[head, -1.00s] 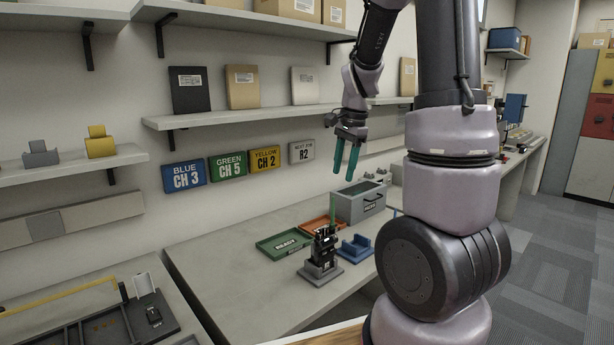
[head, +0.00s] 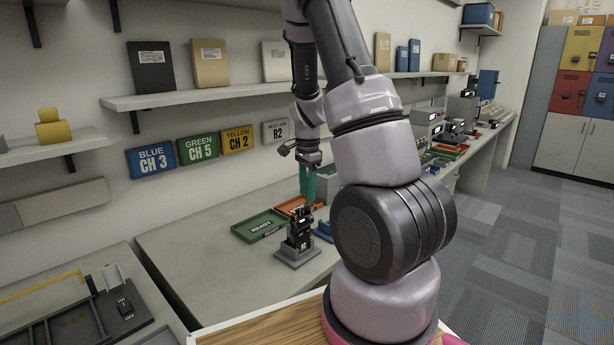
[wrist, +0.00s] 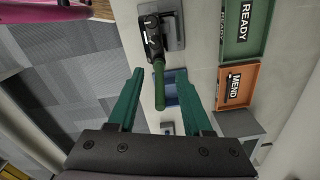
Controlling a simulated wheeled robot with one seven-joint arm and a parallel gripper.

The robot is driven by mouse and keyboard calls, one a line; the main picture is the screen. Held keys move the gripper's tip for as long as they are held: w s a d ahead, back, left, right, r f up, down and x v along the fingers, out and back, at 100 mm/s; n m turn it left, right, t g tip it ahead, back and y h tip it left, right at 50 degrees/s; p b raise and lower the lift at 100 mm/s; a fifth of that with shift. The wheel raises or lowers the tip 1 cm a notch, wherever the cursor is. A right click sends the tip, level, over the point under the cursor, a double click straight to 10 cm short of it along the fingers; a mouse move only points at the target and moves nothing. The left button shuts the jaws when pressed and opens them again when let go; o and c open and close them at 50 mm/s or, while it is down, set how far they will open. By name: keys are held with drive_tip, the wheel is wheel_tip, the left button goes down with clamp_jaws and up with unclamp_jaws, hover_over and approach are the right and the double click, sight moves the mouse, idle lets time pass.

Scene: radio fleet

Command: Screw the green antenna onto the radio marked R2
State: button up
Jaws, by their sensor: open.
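The black radio (head: 299,232) stands upright in a grey stand on the bench; an R shows on its front, but the rest of the mark is too small to read. The wrist view shows the radio (wrist: 152,38) from above. The green antenna (wrist: 159,86) stands up from the radio's top end; whether it is threaded in cannot be told. My gripper (head: 307,203) is above the radio, pointing down. In the wrist view its teal fingers (wrist: 160,75) are open, one on each side of the antenna, with gaps showing.
A green READY tray (head: 258,227) and an orange MEND tray (wrist: 238,86) lie beside the radio. A blue cradle (head: 323,231) is just right of the stand. A grey bin (head: 327,182) stands behind.

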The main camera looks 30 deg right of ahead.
drive_tip(key=shift+f, duration=0.75)
clamp_jaws()
drive_tip(key=m, duration=0.3)
drive_tip(key=shift+m, duration=0.8)
drive_tip(key=m, duration=0.2)
drive_tip(key=shift+m, duration=1.3)
